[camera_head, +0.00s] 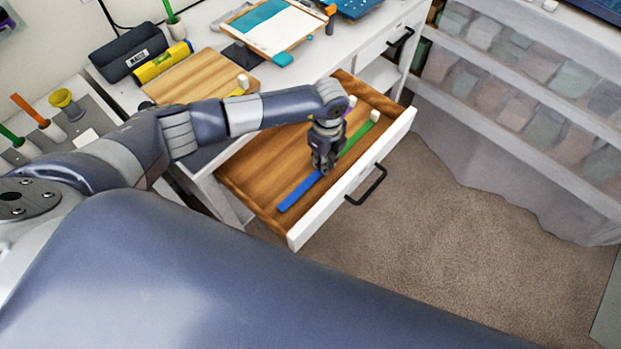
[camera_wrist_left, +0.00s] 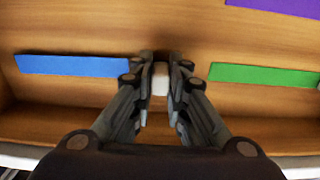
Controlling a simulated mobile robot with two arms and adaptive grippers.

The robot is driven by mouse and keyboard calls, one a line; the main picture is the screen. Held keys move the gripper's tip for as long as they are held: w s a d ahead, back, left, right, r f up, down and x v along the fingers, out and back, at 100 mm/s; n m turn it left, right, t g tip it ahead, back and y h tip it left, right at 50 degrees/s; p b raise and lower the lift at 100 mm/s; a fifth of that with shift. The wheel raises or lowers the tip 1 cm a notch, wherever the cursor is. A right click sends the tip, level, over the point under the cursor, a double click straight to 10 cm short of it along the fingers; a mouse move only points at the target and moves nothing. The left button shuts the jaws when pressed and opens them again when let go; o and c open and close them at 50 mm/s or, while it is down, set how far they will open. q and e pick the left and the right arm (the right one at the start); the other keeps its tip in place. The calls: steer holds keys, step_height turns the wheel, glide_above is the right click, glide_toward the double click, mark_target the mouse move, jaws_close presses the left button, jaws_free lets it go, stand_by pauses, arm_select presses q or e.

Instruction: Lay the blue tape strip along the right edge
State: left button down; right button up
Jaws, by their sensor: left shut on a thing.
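The blue tape strip (camera_head: 299,192) lies in the open wooden drawer (camera_head: 262,168), close to and roughly parallel with its white front. It also shows at the left in the left wrist view (camera_wrist_left: 72,66). My left gripper (camera_head: 325,168) is low in the drawer at the strip's far end. In the left wrist view its fingers (camera_wrist_left: 160,80) are shut on a small white block, which appears to be the strip's end tab. The fingers hide that end, and I cannot tell whether the strip fully touches the floor. My right gripper is not in view.
A green strip (camera_head: 358,137) with a white block lies in line beyond my gripper. A purple strip (camera_wrist_left: 275,6) lies deeper in the drawer. The black drawer handle (camera_head: 368,187) faces the carpet. A wooden board (camera_head: 200,76) and a framed tray (camera_head: 277,27) are on the desk.

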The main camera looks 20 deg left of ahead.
arm_select(q)
steer(key=shift+r+p, duration=0.4)
steer(key=shift+r, duration=0.2)
step_height(320, 180, up, 6)
steer(key=p, duration=0.5)
